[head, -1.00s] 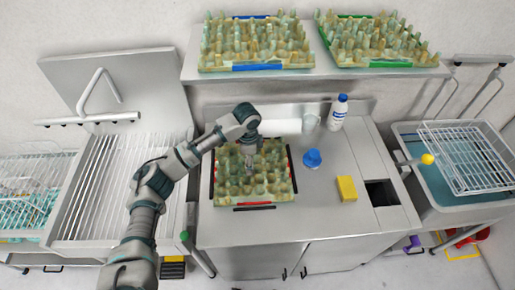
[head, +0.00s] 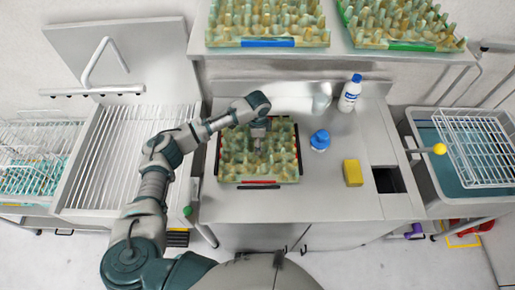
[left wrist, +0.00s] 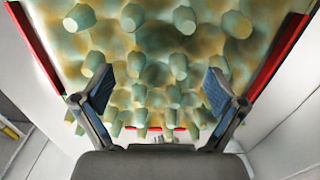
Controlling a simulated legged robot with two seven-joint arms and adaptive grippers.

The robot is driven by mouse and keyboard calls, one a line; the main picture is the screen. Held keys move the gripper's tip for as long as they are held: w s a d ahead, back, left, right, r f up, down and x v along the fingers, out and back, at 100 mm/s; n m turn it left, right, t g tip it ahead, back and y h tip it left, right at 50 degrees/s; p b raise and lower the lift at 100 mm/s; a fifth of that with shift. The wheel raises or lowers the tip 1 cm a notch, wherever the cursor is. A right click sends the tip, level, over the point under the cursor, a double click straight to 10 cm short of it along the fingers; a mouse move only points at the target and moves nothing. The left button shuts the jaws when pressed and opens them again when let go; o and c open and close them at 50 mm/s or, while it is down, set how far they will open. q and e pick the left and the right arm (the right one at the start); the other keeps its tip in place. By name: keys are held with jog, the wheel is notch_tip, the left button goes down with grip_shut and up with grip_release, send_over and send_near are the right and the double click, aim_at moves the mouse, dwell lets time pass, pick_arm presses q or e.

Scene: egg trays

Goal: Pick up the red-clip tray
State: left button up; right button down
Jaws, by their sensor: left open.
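The red-clip tray (head: 232,172) is a green-brown studded egg tray lying flat on the steel counter, with a red clip along its front edge. My left gripper (head: 258,146) reaches over it from the left and points down above its middle to back part. In the left wrist view the tray's studs (left wrist: 155,72) fill the upper middle, with red strips along both sides and one at the bottom. My left gripper (left wrist: 155,90) is open there, its blue-padded fingers wide apart over the studs with nothing held. Contact with the studs cannot be told. My right gripper is not in view.
A blue-clip tray (head: 268,43) and a green-clip tray (head: 406,45) sit on the shelf behind. A white bottle (head: 350,93), blue-capped jar (head: 320,140) and yellow sponge (head: 353,173) stand right of the tray.

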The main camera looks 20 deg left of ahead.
pick_arm(q)
jog(key=shift+d+f, duration=0.2)
jog(key=shift+f, duration=1.2)
jog(key=shift+s+a, duration=0.1)
jog(key=shift+a, duration=0.05)
jog(key=c, duration=1.6)
